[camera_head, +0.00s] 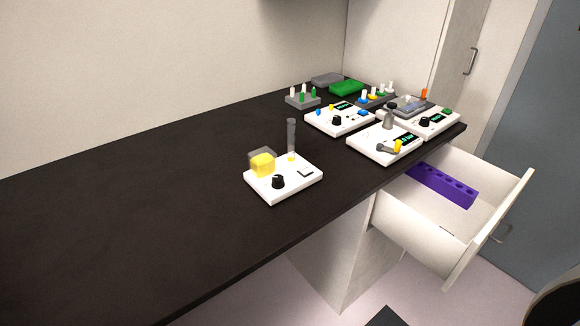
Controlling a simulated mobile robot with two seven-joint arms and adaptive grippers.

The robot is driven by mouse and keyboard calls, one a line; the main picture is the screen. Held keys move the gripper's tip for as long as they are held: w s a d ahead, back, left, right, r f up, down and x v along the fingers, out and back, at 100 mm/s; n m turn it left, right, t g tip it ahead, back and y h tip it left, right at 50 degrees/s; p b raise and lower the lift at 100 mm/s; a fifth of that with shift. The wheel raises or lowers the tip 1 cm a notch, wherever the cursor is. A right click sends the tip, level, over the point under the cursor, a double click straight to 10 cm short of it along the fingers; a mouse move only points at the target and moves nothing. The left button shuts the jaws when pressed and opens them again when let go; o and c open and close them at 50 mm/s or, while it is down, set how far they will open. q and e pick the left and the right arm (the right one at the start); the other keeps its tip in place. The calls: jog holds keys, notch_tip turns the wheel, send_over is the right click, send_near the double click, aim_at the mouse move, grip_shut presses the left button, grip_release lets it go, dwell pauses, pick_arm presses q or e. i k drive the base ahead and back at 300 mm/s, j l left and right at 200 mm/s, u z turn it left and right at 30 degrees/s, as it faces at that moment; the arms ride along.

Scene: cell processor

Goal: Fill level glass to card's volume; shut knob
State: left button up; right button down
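A white device (300,186) stands on the dark counter, nearest of the devices. A black knob (278,181) is at its front; its exact setting is too small to read. A clear box with yellow contents (262,165) sits at its left corner. An upright grey see-through tube (291,136), which looks like the level glass, rises at its back. I cannot make out a liquid level in it. A small dark-edged panel (305,173) and a yellow spot lie on its top. I cannot tell which item is the card, and no volume is readable. Neither gripper shows.
More white devices with displays stand at the back right, one (383,145) with a grey valve-like part. Racks of coloured tubes (303,100) and a green block (347,87) are behind. An open drawer (440,222) holds a purple rack (442,185). The counter's left (120,220) is clear.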

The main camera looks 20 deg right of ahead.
aim_at(278, 182)
jog(key=l+z, duration=0.45)
jog(key=i+l+z, duration=0.15)
jog(key=l+z, duration=0.3)
jog(key=i+l+z, duration=0.15)
jog(key=l+z, duration=0.15)
jog(key=z, duration=0.15)
jog(key=u, duration=1.6)
